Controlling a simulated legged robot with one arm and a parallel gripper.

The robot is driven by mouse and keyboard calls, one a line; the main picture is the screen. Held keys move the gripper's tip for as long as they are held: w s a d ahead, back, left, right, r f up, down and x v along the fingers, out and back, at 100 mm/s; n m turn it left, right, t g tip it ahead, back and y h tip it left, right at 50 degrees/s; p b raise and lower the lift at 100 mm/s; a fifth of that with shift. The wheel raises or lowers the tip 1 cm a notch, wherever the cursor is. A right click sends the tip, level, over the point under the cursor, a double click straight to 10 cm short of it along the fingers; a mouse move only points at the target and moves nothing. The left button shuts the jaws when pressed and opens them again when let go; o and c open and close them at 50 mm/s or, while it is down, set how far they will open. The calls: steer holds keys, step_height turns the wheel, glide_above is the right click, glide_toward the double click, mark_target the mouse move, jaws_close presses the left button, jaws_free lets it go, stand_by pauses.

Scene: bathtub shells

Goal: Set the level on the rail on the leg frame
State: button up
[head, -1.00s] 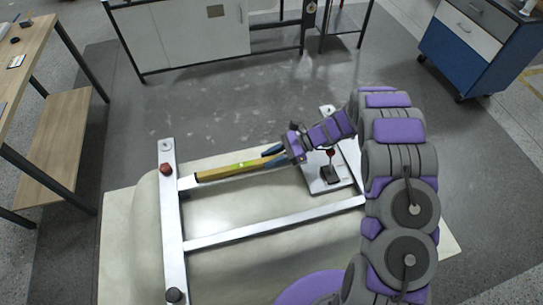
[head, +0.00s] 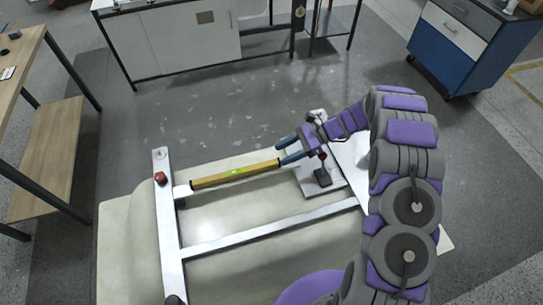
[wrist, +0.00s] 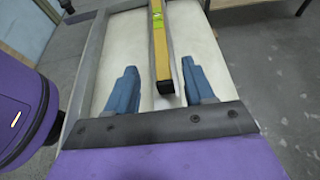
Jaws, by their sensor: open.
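The level (head: 236,174) is a long yellow bar with a green vial. It lies lengthwise along the far rail (head: 183,191) of the pale metal leg frame (head: 168,228), on top of the tub shell. It also shows in the wrist view (wrist: 159,42), running away from me between my fingers. My gripper (head: 281,154) is open at the level's right end, its blue fingers apart and not holding it. In the wrist view my gripper (wrist: 158,67) has one finger on each side of the level's near end, with gaps visible.
A plate with a dark red-topped clamp (head: 322,174) stands right of the level, close under my gripper. A wooden bench (head: 40,150) is at left, and a blue cabinet (head: 460,45) is at back right.

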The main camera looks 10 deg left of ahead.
steer(key=shift+p+v, duration=0.35)
steer(key=shift+v, duration=1.75)
steer(key=shift+r, duration=0.2)
steer(key=s+d+r+n+t+h, duration=0.1)
steer(key=s+d+r+n+h, duration=0.15)
steer(key=s+r, duration=0.55)
steer(key=s+d+r+n+h, duration=0.2)
steer(key=s+r+n+h, duration=0.15)
steer(key=s+r, duration=0.35)
steer(key=s+d+r+n+t+h, duration=0.1)
steer(key=s+d+n+h, duration=0.1)
steer(key=s, duration=0.5)
steer(key=s+d+r+n+t+h, duration=0.1)
steer(key=s+d+r+n+h, duration=0.1)
steer(key=s+d, duration=0.2)
steer(key=s+d+r+n+t+h, duration=0.1)
steer(key=s+d+r+n+h, duration=0.1)
steer(key=s, duration=0.8)
steer(key=shift+s+d+n, duration=0.3)
steer(key=shift+d+n, duration=0.1)
steer(key=shift+d, duration=0.1)
